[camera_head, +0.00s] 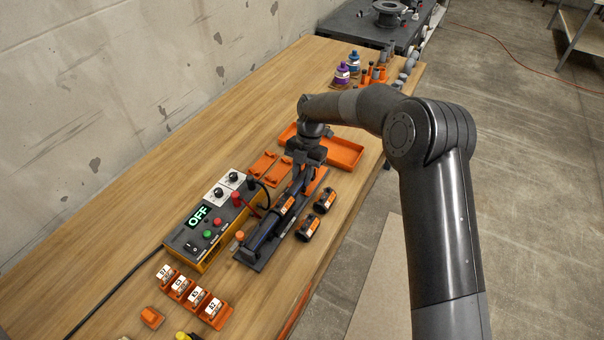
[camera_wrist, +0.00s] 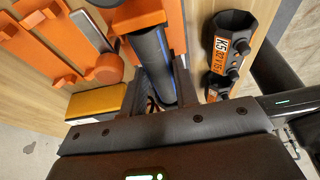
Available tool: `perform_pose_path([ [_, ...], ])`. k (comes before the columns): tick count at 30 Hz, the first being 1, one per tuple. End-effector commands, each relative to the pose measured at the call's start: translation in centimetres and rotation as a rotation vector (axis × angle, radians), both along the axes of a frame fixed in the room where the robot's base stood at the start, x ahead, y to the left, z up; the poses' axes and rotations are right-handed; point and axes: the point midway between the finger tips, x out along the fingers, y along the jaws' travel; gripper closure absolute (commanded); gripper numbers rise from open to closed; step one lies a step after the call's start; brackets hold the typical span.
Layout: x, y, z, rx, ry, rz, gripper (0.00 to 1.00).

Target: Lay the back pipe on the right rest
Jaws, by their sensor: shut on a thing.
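A dark pipe with a blue stripe (camera_wrist: 150,50) runs between the two fingers of my gripper (camera_wrist: 157,88) in the wrist view, and the gripper is shut on it. In the head view my gripper (camera_head: 299,183) points down at the far end of a black fixture (camera_head: 245,257). The pipe (camera_head: 262,235) lies along or just over this fixture; I cannot tell if it touches. Two orange rests (camera_head: 262,165) lie flat on the table left of the gripper. They also show at the left of the wrist view (camera_wrist: 35,45). The gripper hides part of the fixture's far end.
Two black couplings with orange labels (camera_head: 325,199) stand right of the fixture, close to it. A yellow control box (camera_head: 208,222) reading OFF stands on the left, with cables. An orange tray (camera_head: 345,153) lies behind the gripper. Orange labelled blocks (camera_head: 197,297) are in front.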

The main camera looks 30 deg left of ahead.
Motion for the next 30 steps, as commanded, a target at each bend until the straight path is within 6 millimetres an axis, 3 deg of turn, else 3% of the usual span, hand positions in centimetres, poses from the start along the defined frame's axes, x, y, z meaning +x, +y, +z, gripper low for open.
perform_pose_path([
  [12, -0.01, 0.00, -0.20, 0.000, 0.000, 0.000, 0.92],
  [13, -0.01, 0.00, -0.20, 0.000, 0.000, 0.000, 0.70],
  [21, -0.01, 0.01, -0.19, 0.000, 0.000, 0.000, 0.48],
  [26, -0.01, 0.01, -0.19, 0.000, 0.000, 0.000, 0.47],
  [30, -0.01, 0.01, -0.20, 0.000, 0.000, 0.000, 0.40],
])
